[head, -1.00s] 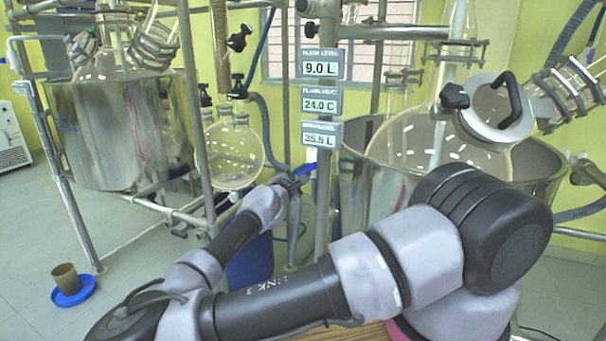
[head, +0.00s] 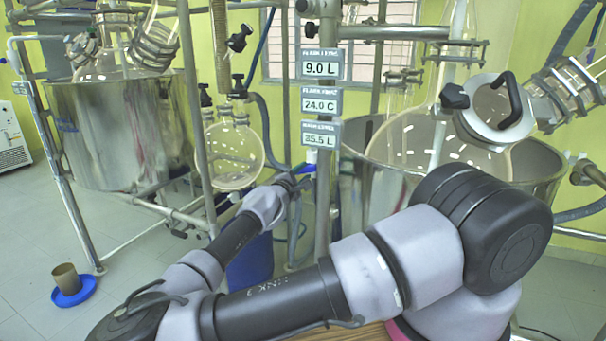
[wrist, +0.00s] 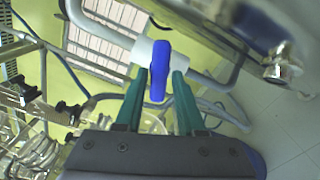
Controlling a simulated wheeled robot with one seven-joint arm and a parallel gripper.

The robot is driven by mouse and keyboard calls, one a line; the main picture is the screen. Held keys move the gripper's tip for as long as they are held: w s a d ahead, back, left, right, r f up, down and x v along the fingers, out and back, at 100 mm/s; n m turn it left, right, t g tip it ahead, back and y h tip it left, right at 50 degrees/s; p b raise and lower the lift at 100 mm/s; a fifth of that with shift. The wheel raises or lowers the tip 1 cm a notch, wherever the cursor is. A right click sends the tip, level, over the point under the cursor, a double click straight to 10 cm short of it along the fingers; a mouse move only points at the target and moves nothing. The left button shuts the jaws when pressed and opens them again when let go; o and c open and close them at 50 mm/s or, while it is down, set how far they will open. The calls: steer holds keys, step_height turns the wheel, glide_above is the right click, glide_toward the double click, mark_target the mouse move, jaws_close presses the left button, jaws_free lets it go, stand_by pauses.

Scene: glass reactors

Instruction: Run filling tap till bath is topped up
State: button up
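The tap has a blue handle (wrist: 157,70) on a white body (wrist: 147,50) in the wrist view. In the head view only a bit of the blue handle (head: 303,168) shows beside the post. My gripper (wrist: 159,82) is open, with its teal fingers on either side of the handle's lower end and gaps visible. The steel bath (head: 350,205) stands at the right around a large glass flask (head: 410,140). The bottom display (head: 321,134) reads 35.5 L; its label is too blurred to read surely. The water surface in the bath is hidden.
Displays above read 9.0 L (head: 320,64) and 24.0 C (head: 321,101). A second steel bath (head: 120,130) and a round glass flask (head: 234,155) stand at the left. A metal post (head: 325,210) rises close by my gripper. A brown cup (head: 66,277) sits in a blue dish on the floor.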

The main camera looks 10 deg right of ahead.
steer(key=shift+o, duration=0.6)
steer(key=v, duration=1.1)
